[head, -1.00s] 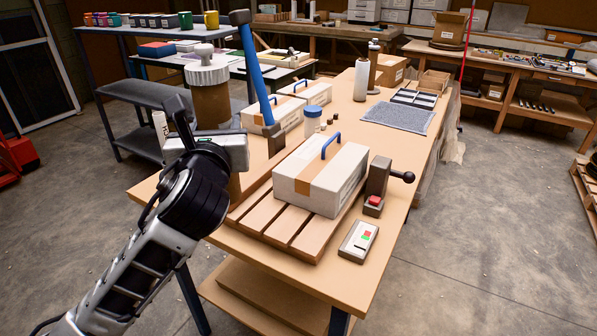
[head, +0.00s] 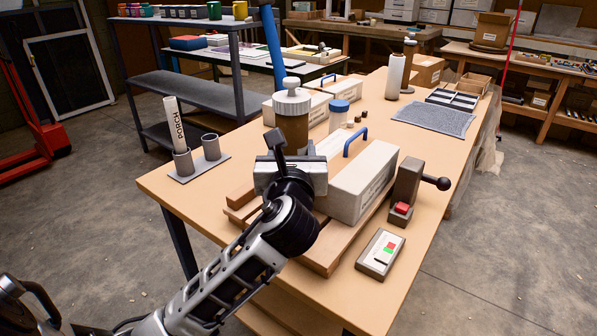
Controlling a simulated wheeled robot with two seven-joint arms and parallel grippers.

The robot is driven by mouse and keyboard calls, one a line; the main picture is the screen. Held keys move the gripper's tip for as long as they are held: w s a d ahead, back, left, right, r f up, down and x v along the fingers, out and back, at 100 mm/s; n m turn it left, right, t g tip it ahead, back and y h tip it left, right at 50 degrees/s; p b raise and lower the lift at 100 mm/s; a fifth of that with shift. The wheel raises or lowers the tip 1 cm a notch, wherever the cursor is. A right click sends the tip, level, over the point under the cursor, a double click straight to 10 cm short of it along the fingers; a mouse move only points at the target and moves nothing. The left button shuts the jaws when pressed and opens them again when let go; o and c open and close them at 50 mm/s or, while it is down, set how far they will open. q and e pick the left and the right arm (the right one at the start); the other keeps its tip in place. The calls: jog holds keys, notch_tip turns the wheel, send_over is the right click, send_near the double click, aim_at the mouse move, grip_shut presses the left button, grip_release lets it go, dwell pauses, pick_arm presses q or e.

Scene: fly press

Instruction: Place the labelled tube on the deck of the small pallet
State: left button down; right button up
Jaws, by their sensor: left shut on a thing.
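A white tube lettered "PORCH" (head: 174,124) stands tilted slightly in one cup of a grey two-cup stand (head: 211,148) at the table's left. My left gripper (head: 277,148) is over the left part of the slatted wooden pallet (head: 328,258), to the right of that tube and apart from it. It is shut on a brown cylinder with a white ribbed cap (head: 292,130), held upright behind the jaws. The cylinder's lower end is hidden, so I cannot tell whether it touches the pallet. My right gripper is not in view.
A pale box with a blue handle (head: 364,185) takes up much of the pallet. A grey lever device (head: 405,185) and a button box (head: 380,254) stand to its right. A blue-lidded jar (head: 339,112) and other boxes stand behind. The table's left front is clear.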

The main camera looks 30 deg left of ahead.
pick_arm(q)
jog(key=shift+s+f+b, duration=0.15)
jog(key=shift+f+b, duration=0.55)
jog(key=c, duration=0.7)
grip_release()
jog(key=shift+f, duration=0.15)
jog(key=shift+o, duration=0.2)
jog(key=v, duration=1.2)
